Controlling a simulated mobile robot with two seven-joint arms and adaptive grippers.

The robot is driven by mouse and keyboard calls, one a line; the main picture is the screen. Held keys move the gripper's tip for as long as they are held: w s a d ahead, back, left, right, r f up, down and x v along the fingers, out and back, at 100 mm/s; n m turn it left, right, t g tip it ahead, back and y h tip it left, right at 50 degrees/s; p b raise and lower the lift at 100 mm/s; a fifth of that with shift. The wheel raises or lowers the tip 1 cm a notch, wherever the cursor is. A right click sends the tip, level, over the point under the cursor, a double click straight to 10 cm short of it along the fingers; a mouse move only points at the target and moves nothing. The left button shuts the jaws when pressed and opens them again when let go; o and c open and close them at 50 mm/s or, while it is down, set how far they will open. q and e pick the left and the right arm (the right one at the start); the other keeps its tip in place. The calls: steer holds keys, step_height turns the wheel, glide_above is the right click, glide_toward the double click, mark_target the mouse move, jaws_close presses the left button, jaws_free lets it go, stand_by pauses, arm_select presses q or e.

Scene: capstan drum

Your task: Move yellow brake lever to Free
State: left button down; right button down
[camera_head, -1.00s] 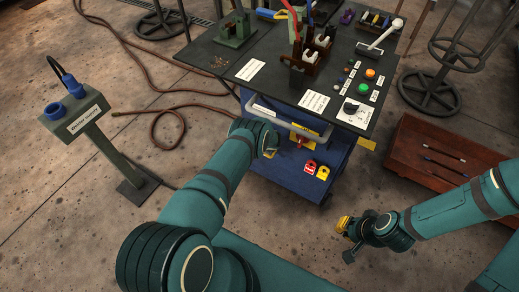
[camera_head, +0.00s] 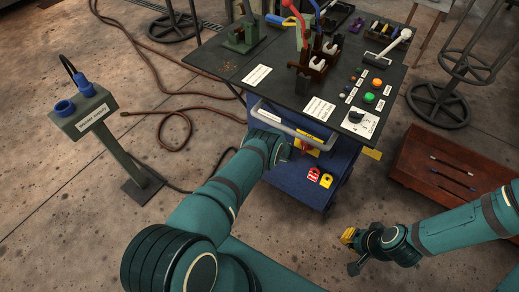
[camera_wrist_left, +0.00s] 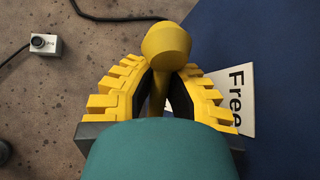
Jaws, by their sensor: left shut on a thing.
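The yellow brake lever (camera_wrist_left: 166,48) stands between the fingers of my left gripper (camera_wrist_left: 160,85) in the left wrist view, its round knob showing beyond them. My left gripper is shut on it. The white "Free" label (camera_wrist_left: 236,98) lies on the blue surface just right of the fingers. In the head view my left gripper (camera_head: 285,150) is at the front of the blue cart (camera_head: 288,186), and the lever cannot be made out there. My right gripper (camera_head: 350,237) hangs over the floor at the lower right, away from the cart; its opening is unclear.
A grey handle bar (camera_head: 280,122) runs along the cart front above my left gripper. Red and yellow padlocks (camera_head: 320,177) sit to its right. A green pedestal (camera_head: 130,160) stands left, and a wooden tray (camera_head: 430,165) lies right. Floor between pedestal and cart holds a hose.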

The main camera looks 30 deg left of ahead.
arm_select(q)
steer(key=c, duration=1)
jaws_free()
steer(key=shift+w+a+r, duration=0.15)
steer(key=shift+a+r, duration=0.15)
steer(key=shift+r, duration=0.25)
steer(key=shift+d+r, duration=0.1)
steer(key=shift+d+f, duration=0.15)
steer(key=shift+f, duration=0.1)
steer(key=s+d+r, duration=0.1)
steer(key=s+d, duration=0.1)
steer(key=d, duration=0.5)
steer(key=s+d+r, duration=0.2)
steer(key=s+d, duration=0.1)
steer(key=d, duration=0.4)
steer(key=shift+d+r, duration=0.15)
steer(key=shift+d, duration=0.25)
steer(key=shift+s, duration=0.1)
